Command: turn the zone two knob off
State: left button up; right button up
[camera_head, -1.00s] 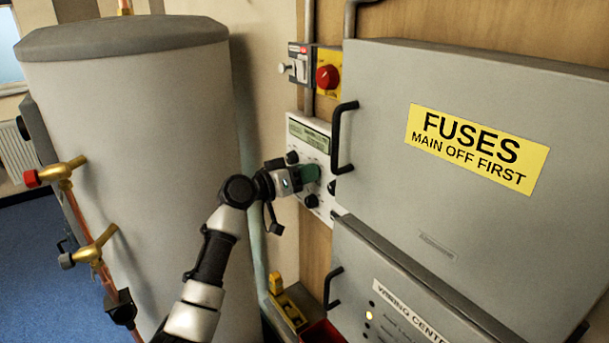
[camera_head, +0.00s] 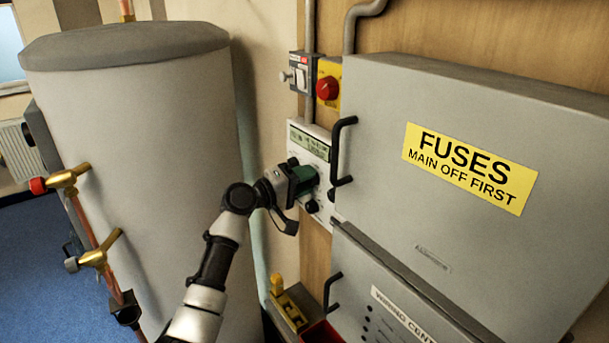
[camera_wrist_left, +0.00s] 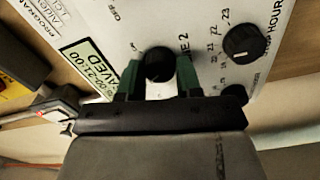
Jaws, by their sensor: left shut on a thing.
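The zone two knob (camera_wrist_left: 158,63) is black and round. It sits on the white controller panel (camera_wrist_left: 205,40) beside a partly covered label ending in "E 2", with "OFF" printed above left in the left wrist view. My left gripper (camera_wrist_left: 159,76) has its two green fingers on either side of the knob, shut on it. The knob's pointer cannot be made out. In the head view my left gripper (camera_head: 308,177) is at the controller (camera_head: 322,212) and hides this knob. My right gripper is not in view.
Another black knob (camera_wrist_left: 241,43), for hours, is close to the right finger in the wrist view. The fuse box (camera_head: 380,120) with its black handle (camera_head: 338,150) stands just right of the controller. A red knob (camera_head: 327,88) is above. The grey tank (camera_head: 135,130) is at left.

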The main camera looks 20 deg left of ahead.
pick_arm(q)
jog(key=shift+n+p, duration=0.5)
jog(key=shift+n, duration=0.6)
jog(key=shift+f, duration=0.1)
jog(key=o, duration=0.9)
jog(key=b+v, duration=0.4)
jog(key=v, duration=0.7)
jog(key=shift+w, duration=0.1)
